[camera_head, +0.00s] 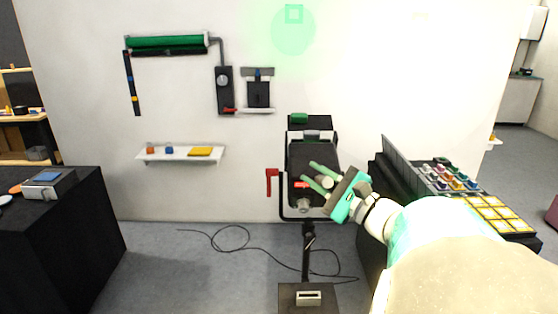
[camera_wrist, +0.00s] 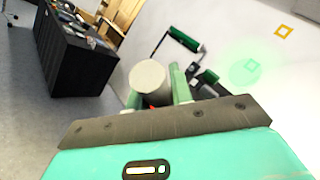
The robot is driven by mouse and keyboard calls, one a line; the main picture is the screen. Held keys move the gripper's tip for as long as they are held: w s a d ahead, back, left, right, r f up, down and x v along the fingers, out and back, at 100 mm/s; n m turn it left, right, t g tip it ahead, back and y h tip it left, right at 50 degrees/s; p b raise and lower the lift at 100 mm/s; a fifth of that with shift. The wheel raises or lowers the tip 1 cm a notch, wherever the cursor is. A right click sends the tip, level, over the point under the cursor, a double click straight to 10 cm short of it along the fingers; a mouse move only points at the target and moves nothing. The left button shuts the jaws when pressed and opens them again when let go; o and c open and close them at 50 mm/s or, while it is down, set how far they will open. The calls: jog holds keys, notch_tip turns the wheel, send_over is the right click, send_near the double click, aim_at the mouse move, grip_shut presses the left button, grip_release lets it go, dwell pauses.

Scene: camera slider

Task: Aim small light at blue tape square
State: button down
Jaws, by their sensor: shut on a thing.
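The small black light (camera_head: 313,160) sits in a yoke on a stand, with a red handle (camera_head: 271,181) at its left. My gripper (camera_head: 308,172) is shut on a pale round knob (camera_head: 326,182) at the light's back. In the wrist view, the knob (camera_wrist: 150,78) lies between the fingers. A round green light spot (camera_head: 293,36) falls high on the white wall, and also shows in the wrist view (camera_wrist: 240,76). A square outline (camera_head: 293,14) lies at the spot's upper edge. It looks green in that light; its own tape colour is unclear. No plainly blue square shows.
An orange tape square (camera_wrist: 284,32) is on the wall in the wrist view. A black console (camera_head: 440,185) with coloured knobs stands close at the right. A black table (camera_head: 65,225) is at the left. A wall shelf (camera_head: 180,153) and a cable (camera_head: 240,245) on the floor lie behind.

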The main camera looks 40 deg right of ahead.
jog(key=shift+s+a+f+n+t, duration=0.15)
jog(key=shift+f+n, duration=0.05)
jog(key=shift+f, duration=0.25)
jog(key=shift+s+a+f+n+t, duration=0.1)
jog(key=shift+s+f+n+t, duration=0.1)
jog(key=shift+f, duration=0.2)
jog(key=c, duration=1.3)
grip_release()
jog(key=shift+w, duration=0.1)
jog(key=shift+o, duration=0.2)
jog(key=v, duration=1.4)
jog(key=shift+r, duration=0.15)
jog(key=shift+w+d, duration=0.1)
